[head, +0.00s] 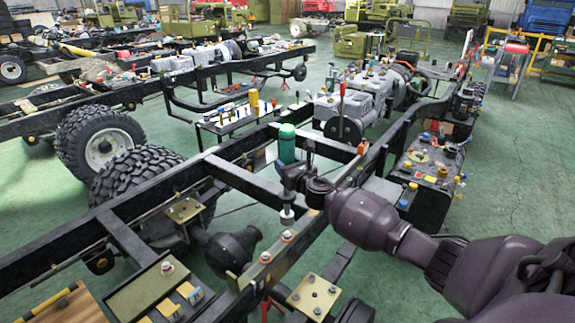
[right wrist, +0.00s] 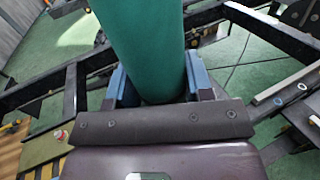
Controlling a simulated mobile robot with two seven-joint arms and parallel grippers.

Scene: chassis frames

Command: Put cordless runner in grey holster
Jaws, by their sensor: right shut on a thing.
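The cordless runner, a tool with a green cylindrical body (head: 287,143), is upright in my right gripper (head: 291,175). Its narrower dark and grey lower end shows below the jaws, over the chassis rail. In the right wrist view the green body (right wrist: 150,40) stands between the two blue-edged fingers of the right gripper (right wrist: 160,88). The fingers are closed around it. I cannot pick out the grey holster for certain in either view. My left gripper is not in view.
The black chassis frame (head: 240,178) runs diagonally under my right arm. Nuts and a yellow plate (head: 314,294) sit near its front. A black parts box (head: 425,190) stands at right, a small parts bench (head: 238,121) behind. Large tyres (head: 100,143) stand at left.

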